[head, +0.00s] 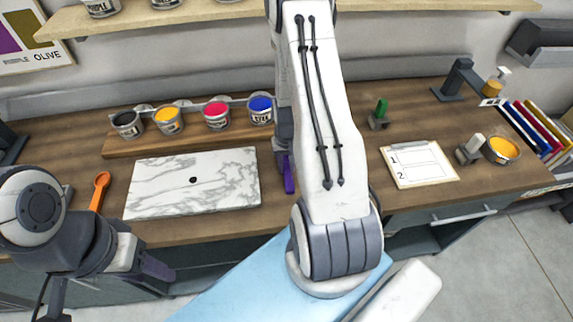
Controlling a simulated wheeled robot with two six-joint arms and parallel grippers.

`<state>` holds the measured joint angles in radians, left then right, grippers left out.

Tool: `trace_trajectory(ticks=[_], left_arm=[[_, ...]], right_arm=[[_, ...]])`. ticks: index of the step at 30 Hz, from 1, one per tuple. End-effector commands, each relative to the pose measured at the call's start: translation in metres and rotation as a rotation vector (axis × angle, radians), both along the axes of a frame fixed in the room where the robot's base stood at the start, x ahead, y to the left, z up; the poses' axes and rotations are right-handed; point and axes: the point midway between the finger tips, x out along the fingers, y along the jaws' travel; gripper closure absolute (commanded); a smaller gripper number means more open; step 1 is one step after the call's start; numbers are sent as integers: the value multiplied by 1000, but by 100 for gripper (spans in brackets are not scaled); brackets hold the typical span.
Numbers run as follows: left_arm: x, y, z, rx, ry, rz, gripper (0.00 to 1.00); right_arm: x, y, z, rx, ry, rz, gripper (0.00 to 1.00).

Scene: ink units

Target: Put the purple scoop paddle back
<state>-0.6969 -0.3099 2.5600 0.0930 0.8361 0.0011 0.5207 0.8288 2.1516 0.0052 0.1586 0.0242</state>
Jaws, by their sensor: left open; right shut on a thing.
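The purple scoop paddle (289,175) shows as a narrow purple piece just right of the marble slab. My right gripper (283,152) is shut on it from above. My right arm hides most of this gripper and part of the paddle, so I cannot tell whether the paddle touches the counter. My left gripper (157,270) is open and empty, low at the front left, before the counter's edge.
A marble slab (225,182) with a dark speck lies on the wooden counter. Several ink pots, including a red one (216,115), stand behind it. An orange scoop (99,192) lies left. A clipboard (418,165), a green-topped stand (379,117) and a yellow pot (502,150) are right.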

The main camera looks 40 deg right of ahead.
Motion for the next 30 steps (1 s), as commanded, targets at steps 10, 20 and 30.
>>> trace_trajectory(ticks=[10, 20, 30], left_arm=[[0, 0, 0, 0, 0, 0, 50], [0, 0, -5, 0, 0, 1, 50], [0, 0, -21, 0, 0, 2, 50]], right_arm=[[0, 0, 0, 0, 0, 0, 41], [1, -1, 13, -2, -3, 0, 41], [1, -1, 77, -4, -6, 0, 41]])
